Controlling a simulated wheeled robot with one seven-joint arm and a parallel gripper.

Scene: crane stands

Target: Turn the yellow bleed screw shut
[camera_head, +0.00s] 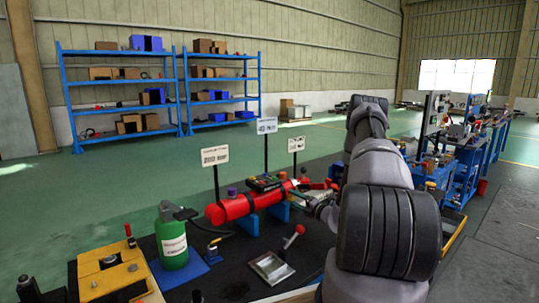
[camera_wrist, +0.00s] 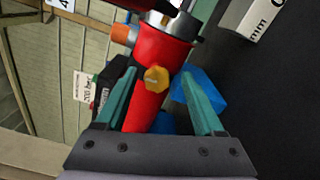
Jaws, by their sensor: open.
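The yellow bleed screw (camera_wrist: 156,79) sits on the side of the red cylinder (camera_wrist: 158,50), its slotted hexagonal head facing the wrist camera. My gripper (camera_wrist: 162,82) is open, one teal finger on each side of the red cylinder in that picture, with the screw between them. I see no contact between the fingers and the screw. In the head view the red cylinder (camera_head: 233,208) lies on blue supports on the dark bench. My arm hides much of its right end there, and the yellow screw cannot be made out.
An orange cap (camera_wrist: 124,34) sticks out beside the cylinder's end. A green gas bottle (camera_head: 172,241) stands left of the cylinder. A grey tray (camera_head: 270,267) and a red-knobbed lever (camera_head: 298,231) are in front. Sign posts (camera_head: 266,127) rise behind.

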